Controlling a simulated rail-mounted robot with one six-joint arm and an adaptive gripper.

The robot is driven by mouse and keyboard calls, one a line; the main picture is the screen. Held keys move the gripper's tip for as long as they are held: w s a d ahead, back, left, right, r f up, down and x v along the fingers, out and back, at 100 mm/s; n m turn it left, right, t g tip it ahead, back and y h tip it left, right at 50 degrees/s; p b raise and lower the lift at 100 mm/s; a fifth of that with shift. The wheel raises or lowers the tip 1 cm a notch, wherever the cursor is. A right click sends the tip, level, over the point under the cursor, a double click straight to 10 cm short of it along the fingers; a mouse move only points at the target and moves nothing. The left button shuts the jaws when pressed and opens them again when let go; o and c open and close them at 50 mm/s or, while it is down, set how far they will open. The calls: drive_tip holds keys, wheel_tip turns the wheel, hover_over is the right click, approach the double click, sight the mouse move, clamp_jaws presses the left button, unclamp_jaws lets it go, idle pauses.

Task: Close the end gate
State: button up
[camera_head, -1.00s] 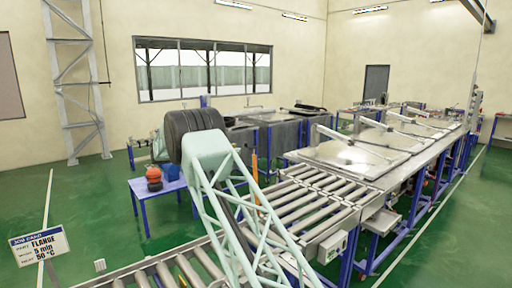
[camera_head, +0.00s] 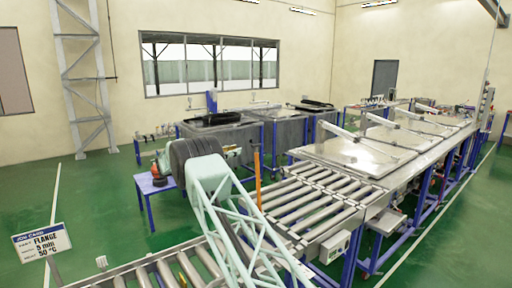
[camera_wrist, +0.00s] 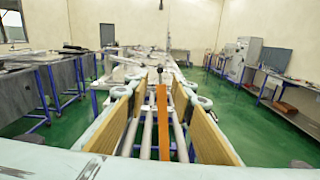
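An orange upright bar (camera_head: 257,178), which appears to be the end gate, stands at the near left edge of the roller conveyor (camera_head: 310,200). In the wrist view the orange bar (camera_wrist: 162,122) shows upright between my gripper's two fingers. My gripper (camera_wrist: 162,84) is open, with tan pads on both fingers and a wide gap. The bar looks apart from both pads; how far it is beyond the fingertips I cannot tell. In the head view my gripper is mostly hidden behind my dark wrist joint, to the left of the bar.
Flat metal lids (camera_head: 350,158) with arms lie along the line beyond the rollers. Grey tanks (camera_head: 285,130) stand behind on blue frames. A small blue table (camera_head: 150,186) stands left of my arm. A job card (camera_head: 41,242) reads FLANGE, 5 min, 50 °C. Green floor is open at left.

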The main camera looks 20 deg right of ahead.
sight(256, 145)
drive_tip(key=shift+d, duration=0.15)
drive_tip(key=shift+p+x, duration=1.2)
drive_tip(key=shift+x, duration=5.55)
drive_tip(key=shift+w, duration=0.1)
clamp_jaws()
